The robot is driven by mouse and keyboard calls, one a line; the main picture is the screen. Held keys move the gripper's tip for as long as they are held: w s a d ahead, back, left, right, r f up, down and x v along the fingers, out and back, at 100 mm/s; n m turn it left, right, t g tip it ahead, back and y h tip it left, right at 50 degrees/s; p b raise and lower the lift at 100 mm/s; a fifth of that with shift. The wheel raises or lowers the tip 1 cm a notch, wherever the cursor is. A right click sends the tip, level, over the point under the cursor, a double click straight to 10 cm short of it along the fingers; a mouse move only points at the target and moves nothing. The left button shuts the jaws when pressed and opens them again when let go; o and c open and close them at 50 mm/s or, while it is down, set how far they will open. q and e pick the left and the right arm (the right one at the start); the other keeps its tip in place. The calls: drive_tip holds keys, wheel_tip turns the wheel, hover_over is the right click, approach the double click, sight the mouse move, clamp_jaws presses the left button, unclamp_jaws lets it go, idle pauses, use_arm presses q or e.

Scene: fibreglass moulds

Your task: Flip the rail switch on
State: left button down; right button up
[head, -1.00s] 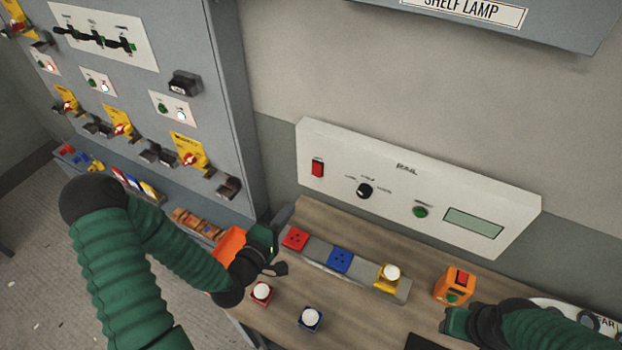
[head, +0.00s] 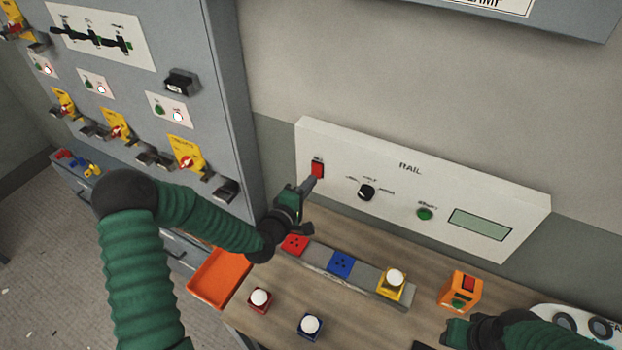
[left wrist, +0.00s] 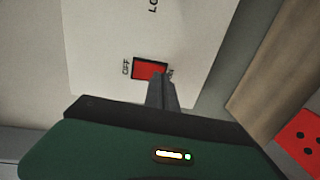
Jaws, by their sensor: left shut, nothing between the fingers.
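The rail panel (head: 405,205) is a white box on the wall, marked RAIL. Its red rocker switch (head: 317,170) is at the panel's left end. My left gripper (head: 313,183) is shut and empty, with its tips at the lower edge of the switch. In the left wrist view the red switch (left wrist: 150,69) lies just beyond the shut fingers (left wrist: 161,88), with OFF lettered at one end and the fingertips at the other end. I cannot tell whether the tips press it. My right gripper (head: 452,332) is low at the right; its fingers do not show clearly.
The panel also has a black knob (head: 367,193), a green button (head: 425,214) and a display (head: 480,224).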

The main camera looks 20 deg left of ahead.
use_arm(q)
drive_tip(key=shift+w, duration=0.45)
drive_tip(key=shift+w+f+b, duration=0.1)
drive_tip(key=shift+w+b, duration=0.05)
drive_tip(key=shift+b, duration=0.35)
drive_tip(key=shift+f, duration=0.1)
